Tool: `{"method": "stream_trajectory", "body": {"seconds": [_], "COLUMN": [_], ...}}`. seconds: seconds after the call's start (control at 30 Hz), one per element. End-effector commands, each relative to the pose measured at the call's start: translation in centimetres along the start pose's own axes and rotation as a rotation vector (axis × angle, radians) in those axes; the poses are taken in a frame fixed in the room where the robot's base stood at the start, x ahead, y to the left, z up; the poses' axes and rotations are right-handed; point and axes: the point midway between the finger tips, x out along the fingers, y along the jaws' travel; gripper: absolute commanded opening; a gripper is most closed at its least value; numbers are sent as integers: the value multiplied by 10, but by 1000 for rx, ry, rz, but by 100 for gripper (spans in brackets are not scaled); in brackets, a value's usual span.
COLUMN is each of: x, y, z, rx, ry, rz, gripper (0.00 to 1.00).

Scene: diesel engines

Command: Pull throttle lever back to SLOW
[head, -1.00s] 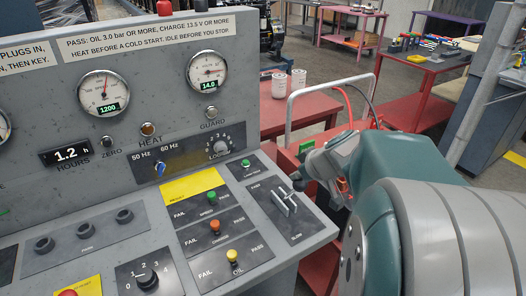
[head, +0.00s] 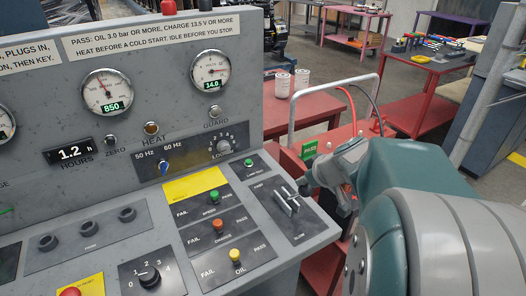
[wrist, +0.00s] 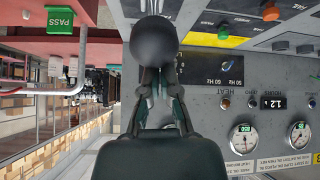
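The throttle panel (head: 292,213), marked FAST at its far end and SLOW at its near end, lies at the console's right side. The pale metal throttle lever (head: 287,199) stands in it. My gripper (head: 306,187) is at the panel's right edge, close beside the lever. In the wrist view a dark round knob (wrist: 153,40) covers the tips of my gripper (wrist: 158,78). The fingers narrow toward it, but their grip or contact is hidden. A green PASS sign (head: 310,150) shows behind the console.
Green, red and yellow-topped switches (head: 218,224) stand just left of the throttle panel. A grey pipe handle (head: 333,100) rises over red equipment behind my gripper. Red tables (head: 432,85) stand farther back, with open floor between them.

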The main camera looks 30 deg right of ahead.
Motion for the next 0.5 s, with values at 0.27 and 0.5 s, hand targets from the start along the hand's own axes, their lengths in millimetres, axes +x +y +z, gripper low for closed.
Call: {"method": "stream_trajectory", "body": {"seconds": [0.27, 0.5], "x": [-4, -46], "y": [3, 2], "z": [-38, -18], "rx": [-5, 1], "ry": [5, 6], "rz": [1, 8], "gripper": [0, 0]}}
